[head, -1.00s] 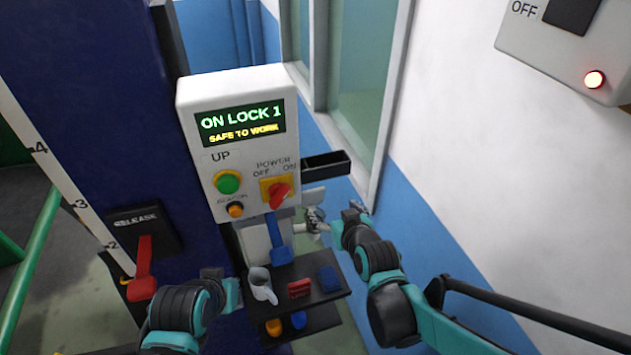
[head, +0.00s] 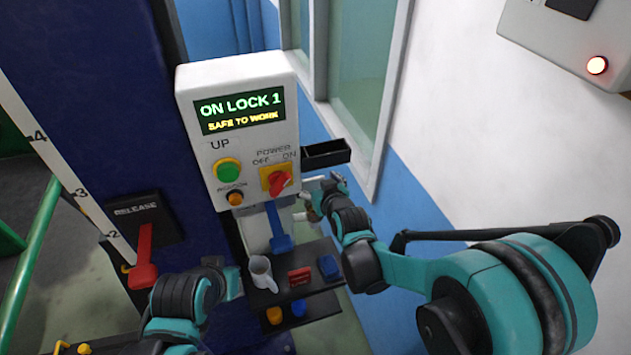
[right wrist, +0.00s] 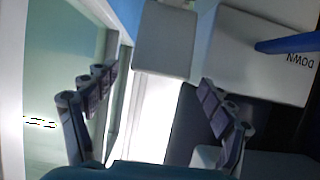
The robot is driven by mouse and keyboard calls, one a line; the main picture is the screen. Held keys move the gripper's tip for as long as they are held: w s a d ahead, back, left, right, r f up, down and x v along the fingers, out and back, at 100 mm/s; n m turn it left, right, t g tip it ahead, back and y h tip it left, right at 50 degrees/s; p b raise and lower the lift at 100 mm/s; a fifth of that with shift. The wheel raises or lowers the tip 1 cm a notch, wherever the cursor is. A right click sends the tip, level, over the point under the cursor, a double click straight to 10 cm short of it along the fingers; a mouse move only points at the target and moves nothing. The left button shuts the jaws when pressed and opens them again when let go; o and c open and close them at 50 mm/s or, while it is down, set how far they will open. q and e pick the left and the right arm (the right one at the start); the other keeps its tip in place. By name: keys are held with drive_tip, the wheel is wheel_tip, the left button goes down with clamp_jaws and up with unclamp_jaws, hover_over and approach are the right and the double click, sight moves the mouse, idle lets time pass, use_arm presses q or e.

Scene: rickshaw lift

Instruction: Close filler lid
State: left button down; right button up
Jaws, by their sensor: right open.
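My right gripper (head: 322,192) is beside the control box, just below a small black tray. In the right wrist view its two fingers (right wrist: 158,86) are spread wide, with nothing held between them. A pale grey block (right wrist: 165,42) lies ahead of the gap between the fingers. It may be the filler lid, but I cannot tell for sure, nor whether it touches anything. A pale panel marked DOWN (right wrist: 265,70) with a blue lever is to its right. My left gripper (head: 228,282) is low, left of the shelf; its fingers are too unclear to read.
The control box (head: 240,130) reads ON LOCK 1. A blue lever (head: 278,230) hangs below it. A dark shelf (head: 270,302) holds a white mug (head: 262,272), a red block (head: 299,276) and a blue block (head: 329,267). A red release lever (head: 144,262) is at left.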

drive_tip(key=c, duration=1.7)
drive_tip(key=shift+s+f+b, duration=0.1)
drive_tip(key=shift+s+b, duration=0.1)
drive_tip(key=shift+b, duration=0.1)
